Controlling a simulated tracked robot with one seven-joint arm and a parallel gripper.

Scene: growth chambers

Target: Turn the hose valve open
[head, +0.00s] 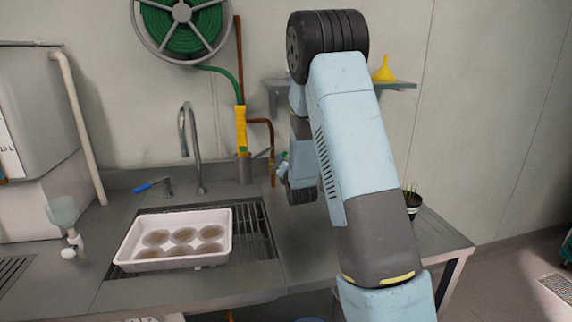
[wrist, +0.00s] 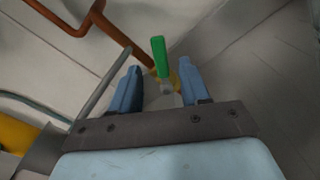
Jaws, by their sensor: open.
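The hose valve shows in the wrist view as a green lever handle (wrist: 158,56) on a yellowish body at the end of a copper pipe (wrist: 122,38). My gripper (wrist: 158,82) is open, one blue finger on each side of the valve. The lever stands in the gap between the fingertips and reaches past them; I see no finger touching it. In the head view my gripper (head: 283,170) is at the wall behind the counter, beside the copper pipe (head: 271,150), partly hidden by my arm. A small bit of green shows at the fingers there.
A green hose on a reel (head: 182,25) hangs above, and a yellow nozzle (head: 241,130) stands left of the pipe. The faucet (head: 190,150), white tray (head: 225,240) and blue-handled tool (head: 150,186) are at the sink. A yellow funnel (head: 384,72) and potted plant (head: 412,203) are right.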

